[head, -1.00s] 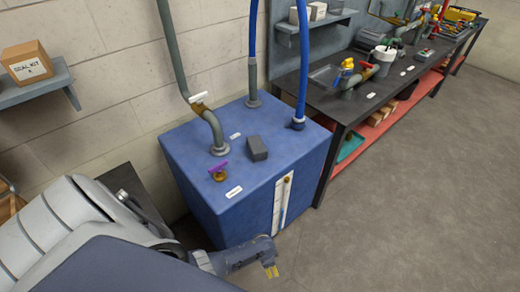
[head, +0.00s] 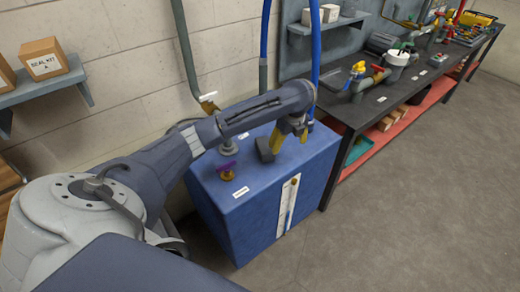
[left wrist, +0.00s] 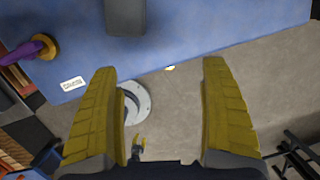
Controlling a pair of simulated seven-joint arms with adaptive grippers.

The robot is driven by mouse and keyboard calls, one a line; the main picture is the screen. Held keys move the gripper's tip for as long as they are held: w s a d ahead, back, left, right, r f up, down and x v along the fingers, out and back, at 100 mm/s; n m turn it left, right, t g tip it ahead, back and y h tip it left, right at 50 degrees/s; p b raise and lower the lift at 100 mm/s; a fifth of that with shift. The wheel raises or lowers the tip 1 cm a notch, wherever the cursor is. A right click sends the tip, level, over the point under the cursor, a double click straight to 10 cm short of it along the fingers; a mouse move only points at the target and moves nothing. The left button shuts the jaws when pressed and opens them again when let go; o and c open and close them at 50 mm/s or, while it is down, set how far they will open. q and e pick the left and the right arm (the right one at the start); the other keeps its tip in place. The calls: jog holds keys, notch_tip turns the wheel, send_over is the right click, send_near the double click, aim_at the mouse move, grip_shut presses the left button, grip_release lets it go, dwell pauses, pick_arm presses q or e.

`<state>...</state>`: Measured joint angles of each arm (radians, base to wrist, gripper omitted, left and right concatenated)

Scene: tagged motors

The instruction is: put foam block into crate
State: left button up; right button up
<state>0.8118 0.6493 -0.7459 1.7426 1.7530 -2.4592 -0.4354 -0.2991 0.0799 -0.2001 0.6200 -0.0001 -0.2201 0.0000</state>
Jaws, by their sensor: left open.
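A small dark grey block (head: 264,150), which looks like the foam block, rests on top of the blue tank (head: 250,205). It also shows in the left wrist view (left wrist: 125,16) at the top edge, partly cut off. My left gripper (head: 291,139) has yellow fingers pointing down above the tank top, just to the right of the block in the head view. In the left wrist view the fingers (left wrist: 160,66) are wide apart with nothing between them. No crate can be made out for certain. My right gripper is out of view.
A purple-handled valve (head: 227,172) stands on the tank near the block. A grey pipe (head: 187,55) and blue hoses (head: 315,45) rise behind. A workbench (head: 375,100) is to the right. A shelf (head: 45,90) with boxes is at left.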

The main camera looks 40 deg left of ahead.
pick_arm(q)
jog(key=s+a+r+m+t+y, duration=0.1)
jog(key=s+a+r+m+y, duration=0.15)
jog(key=a+r, duration=0.4)
send_near(265, 145)
jog(key=shift+a+f+n+h, duration=0.25)
jog(key=shift+a+f+h, duration=0.15)
jog(key=shift+a, duration=0.2)
jog(key=shift+x, duration=4.6)
jog(key=shift+w+f, duration=0.15)
jog(key=shift+f, duration=0.1)
jog(key=shift+c, duration=0.3)
jog(key=c, duration=0.9)
jog(key=shift+c, duration=0.3)
